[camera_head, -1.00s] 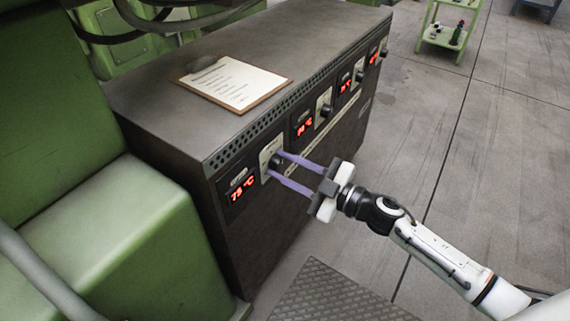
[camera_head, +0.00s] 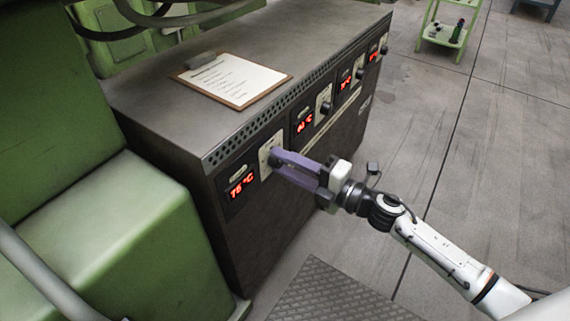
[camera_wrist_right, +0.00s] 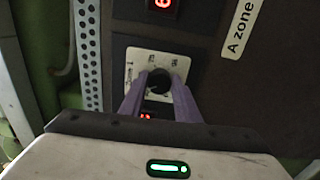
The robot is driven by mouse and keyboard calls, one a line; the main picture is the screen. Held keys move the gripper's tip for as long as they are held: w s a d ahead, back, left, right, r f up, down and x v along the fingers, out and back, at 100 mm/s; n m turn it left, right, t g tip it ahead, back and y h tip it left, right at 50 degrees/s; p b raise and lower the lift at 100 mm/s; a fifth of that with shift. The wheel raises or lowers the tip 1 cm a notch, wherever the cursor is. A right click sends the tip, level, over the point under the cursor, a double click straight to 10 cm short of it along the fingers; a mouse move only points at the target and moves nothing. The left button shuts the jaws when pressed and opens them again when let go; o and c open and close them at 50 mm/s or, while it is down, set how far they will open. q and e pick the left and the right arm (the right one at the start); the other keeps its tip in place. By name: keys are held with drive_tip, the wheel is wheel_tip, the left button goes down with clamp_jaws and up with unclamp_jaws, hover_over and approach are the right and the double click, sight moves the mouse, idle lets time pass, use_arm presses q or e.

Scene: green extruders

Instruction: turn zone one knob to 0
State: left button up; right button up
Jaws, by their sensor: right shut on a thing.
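The zone one knob (camera_wrist_right: 159,77) is black and sits on a pale dial plate (camera_head: 266,150) on the cabinet front, beside the nearest red display (camera_head: 242,186). My right gripper (camera_head: 277,158) has its purple fingers on this knob and is shut on it. In the right wrist view the fingers (camera_wrist_right: 157,92) lie on either side of the knob. The fingers hide most of the knob in the head view, and its pointer cannot be made out. My left gripper is not in view.
Other black knobs (camera_head: 326,107) and red displays (camera_head: 304,123) run along the cabinet front (camera_head: 290,215). A clipboard (camera_head: 233,80) lies on the cabinet top. A green machine (camera_head: 125,235) stands close on the left. The floor on the right is open, with a green cart (camera_head: 447,36) at the back.

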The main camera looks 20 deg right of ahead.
drive_tip(key=shift+f+n, duration=0.15)
drive_tip(key=shift+n, duration=0.85)
drive_tip(key=shift+n+b, duration=0.55)
drive_tip(key=shift+n, duration=0.35)
drive_tip(key=n+b, duration=0.1)
drive_tip(key=n, duration=0.1)
drive_tip(key=shift+n, duration=0.4)
drive_tip(key=shift+n+b, duration=0.4)
drive_tip(key=shift+n, duration=0.5)
drive_tip(key=n+b, duration=0.2)
drive_tip(key=n, duration=0.3)
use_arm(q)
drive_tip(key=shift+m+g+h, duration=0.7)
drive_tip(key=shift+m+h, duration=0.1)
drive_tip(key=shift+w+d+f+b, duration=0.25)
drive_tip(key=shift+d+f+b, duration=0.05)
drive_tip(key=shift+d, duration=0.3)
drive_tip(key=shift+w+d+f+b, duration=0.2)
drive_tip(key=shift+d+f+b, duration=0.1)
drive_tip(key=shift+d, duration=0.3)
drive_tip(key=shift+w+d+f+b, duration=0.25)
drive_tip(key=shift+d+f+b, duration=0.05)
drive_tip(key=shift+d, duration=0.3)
use_arm(e)
drive_tip(key=shift+s+n, duration=0.1)
drive_tip(key=shift+n, duration=2)
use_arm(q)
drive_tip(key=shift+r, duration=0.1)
use_arm(e)
drive_tip(key=shift+r, duration=0.2)
